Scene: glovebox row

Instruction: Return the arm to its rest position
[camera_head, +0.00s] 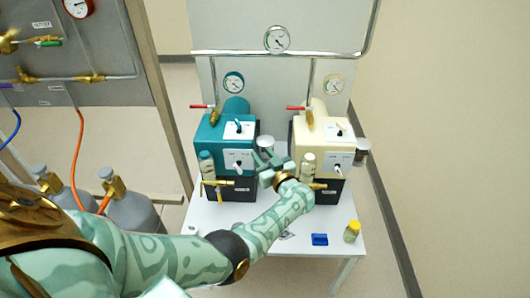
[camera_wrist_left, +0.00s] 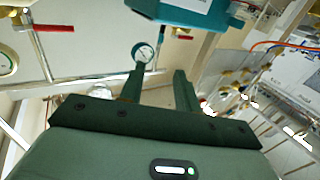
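My left arm (camera_head: 276,222), pale green with a swirl pattern, comes in from the left and reaches over the white table (camera_head: 285,268). My left gripper (camera_head: 264,157) is in front of the gap between the teal pump (camera_head: 210,132) and the cream pump (camera_head: 309,138). In the left wrist view its two dark green fingers (camera_wrist_left: 160,76) stand apart with nothing between them. Part of a teal body (camera_wrist_left: 185,12) shows beyond them. I cannot tell whether the gripper touches either pump. My right gripper is not in view.
A blue block (camera_head: 320,239) and a small yellowish bottle (camera_head: 352,231) stand at the table's front right. Grey gas cylinders (camera_head: 133,207) stand left of the table, below a grey panel (camera_head: 60,70) with hoses. Pipes and gauges rise behind the pumps. Floor is clear at right.

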